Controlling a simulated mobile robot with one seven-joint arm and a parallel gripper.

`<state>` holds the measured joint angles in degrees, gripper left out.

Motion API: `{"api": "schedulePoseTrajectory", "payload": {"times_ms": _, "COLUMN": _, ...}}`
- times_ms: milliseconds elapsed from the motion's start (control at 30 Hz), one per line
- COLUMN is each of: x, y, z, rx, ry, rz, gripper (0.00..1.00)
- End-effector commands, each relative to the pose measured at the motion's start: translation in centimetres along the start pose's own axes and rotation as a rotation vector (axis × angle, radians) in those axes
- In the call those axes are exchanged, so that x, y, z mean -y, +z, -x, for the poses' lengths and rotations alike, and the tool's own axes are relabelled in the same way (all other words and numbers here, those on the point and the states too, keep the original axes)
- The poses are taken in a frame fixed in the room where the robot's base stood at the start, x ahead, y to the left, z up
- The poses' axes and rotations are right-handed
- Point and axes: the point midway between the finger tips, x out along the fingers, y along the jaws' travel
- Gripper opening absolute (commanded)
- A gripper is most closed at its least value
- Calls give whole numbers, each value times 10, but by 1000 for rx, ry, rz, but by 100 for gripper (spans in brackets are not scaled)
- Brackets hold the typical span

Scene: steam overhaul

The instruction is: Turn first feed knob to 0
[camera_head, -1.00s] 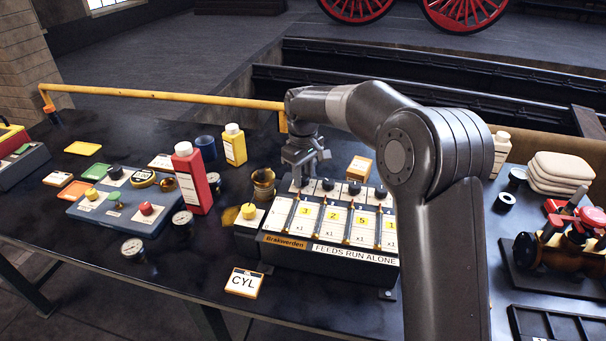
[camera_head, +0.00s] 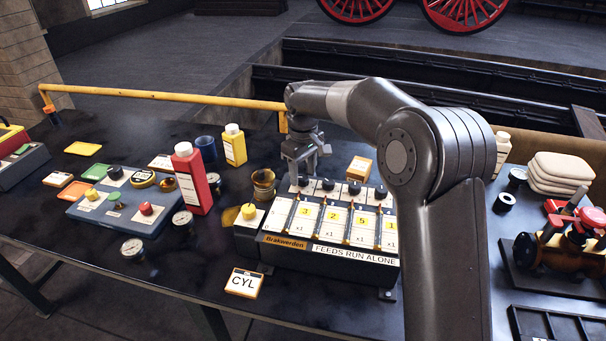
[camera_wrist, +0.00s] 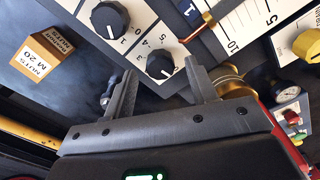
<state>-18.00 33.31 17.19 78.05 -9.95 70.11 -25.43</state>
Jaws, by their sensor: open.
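The first feed knob (camera_wrist: 160,65) is black with a white pointer line. The second feed knob (camera_wrist: 110,19) is up and left. The feed box (camera_head: 330,250) reads "FEEDS RUN ALONE".
A brass cup (camera_head: 263,182) stands close left of my gripper. A small orange-and-white box (camera_head: 359,168) stands behind the knobs. Left are a red bottle (camera_head: 190,180), a yellow bottle (camera_head: 234,145) and a blue panel (camera_head: 115,207). A yellow rail (camera_head: 165,95) runs behind.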

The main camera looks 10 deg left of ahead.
Motion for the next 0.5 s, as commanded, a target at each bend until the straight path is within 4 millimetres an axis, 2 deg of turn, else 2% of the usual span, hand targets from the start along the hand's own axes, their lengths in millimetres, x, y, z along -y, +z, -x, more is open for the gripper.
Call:
{"api": "schedulePoseTrajectory", "payload": {"times_ms": 300, "x": 0, "y": -1, "z": 65, "rx": -4, "ry": 3, "rz": 0, "gripper": 52}}
{"api": "schedulePoseTrajectory", "payload": {"times_ms": 500, "x": 0, "y": -1, "z": 89, "rx": -2, "ry": 1, "rz": 0, "gripper": 52}}
